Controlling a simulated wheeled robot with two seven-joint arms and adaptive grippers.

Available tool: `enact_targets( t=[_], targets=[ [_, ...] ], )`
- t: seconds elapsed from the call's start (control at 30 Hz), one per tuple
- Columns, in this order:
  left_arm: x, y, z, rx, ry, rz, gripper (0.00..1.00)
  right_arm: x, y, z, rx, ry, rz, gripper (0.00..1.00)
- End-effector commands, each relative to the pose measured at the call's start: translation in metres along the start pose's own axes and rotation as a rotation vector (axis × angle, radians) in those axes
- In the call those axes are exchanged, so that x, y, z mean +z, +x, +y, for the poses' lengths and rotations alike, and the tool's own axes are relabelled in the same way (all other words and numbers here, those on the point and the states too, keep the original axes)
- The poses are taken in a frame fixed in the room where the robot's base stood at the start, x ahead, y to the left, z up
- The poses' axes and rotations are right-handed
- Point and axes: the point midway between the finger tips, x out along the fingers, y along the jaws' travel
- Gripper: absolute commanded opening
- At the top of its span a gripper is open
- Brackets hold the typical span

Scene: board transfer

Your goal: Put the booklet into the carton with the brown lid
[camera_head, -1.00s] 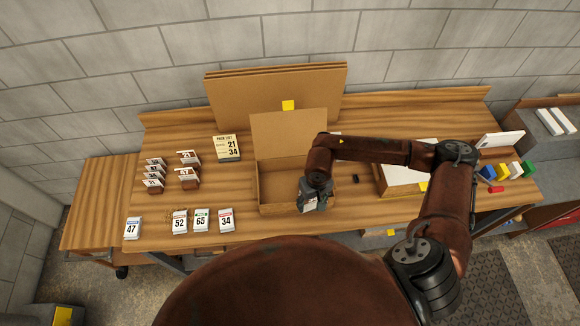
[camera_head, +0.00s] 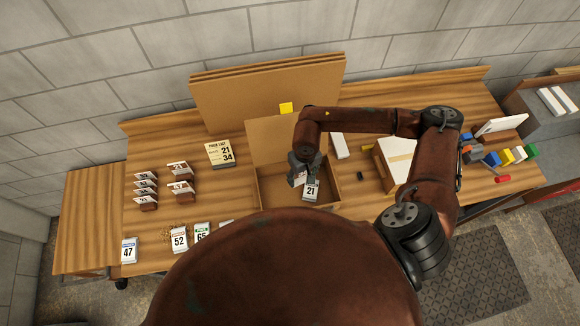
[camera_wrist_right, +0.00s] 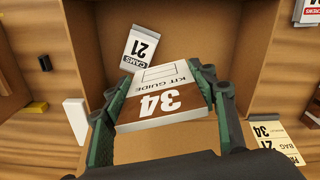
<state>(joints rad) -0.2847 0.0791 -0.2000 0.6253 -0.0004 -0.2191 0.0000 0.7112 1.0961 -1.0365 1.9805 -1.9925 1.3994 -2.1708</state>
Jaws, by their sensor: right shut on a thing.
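The carton (camera_head: 264,192) with the raised brown lid (camera_head: 268,143) stands open in the middle of the bench. My right gripper (camera_head: 299,172) is over the open carton. It is shut on the booklet (camera_wrist_right: 165,92), a brown and white one reading "KIT GUIDE 34". In the head view only a small pale part of the booklet shows beneath the fingers. A white packet numbered 21 (camera_head: 311,191) lies in the carton, and it also shows beyond the booklet in the right wrist view (camera_wrist_right: 138,47). My left gripper is out of view.
A second carton with a white lid (camera_head: 397,160) stands to the right. A pick list (camera_head: 220,153) reading 21 and 34 stands at the left, near several numbered packets. Coloured blocks (camera_head: 506,157) sit at the far right. Large brown boards lean behind.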

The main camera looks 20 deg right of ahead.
Motion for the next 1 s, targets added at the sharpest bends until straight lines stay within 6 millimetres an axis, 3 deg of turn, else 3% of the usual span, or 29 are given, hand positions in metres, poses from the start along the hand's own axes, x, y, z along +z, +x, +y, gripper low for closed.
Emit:
enact_targets(
  t=[0.37,0.6,0.87,0.9,1.0],
  targets=[
    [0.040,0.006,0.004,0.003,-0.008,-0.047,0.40,0.000,0.036,-0.004,-0.002,-0.006,-0.002,0.29],
    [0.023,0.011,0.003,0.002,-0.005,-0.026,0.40,0.000,0.057,-0.002,0.000,-0.005,-0.001,0.29],
    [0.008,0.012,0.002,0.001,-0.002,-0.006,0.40,0.000,0.058,-0.002,0.000,-0.004,0.000,0.29],
    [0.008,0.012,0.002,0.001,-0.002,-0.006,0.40,0.000,0.058,-0.002,0.000,-0.004,0.000,0.53],
    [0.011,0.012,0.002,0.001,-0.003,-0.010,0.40,0.000,0.058,-0.002,0.000,-0.003,0.000,0.60]
  ],
)
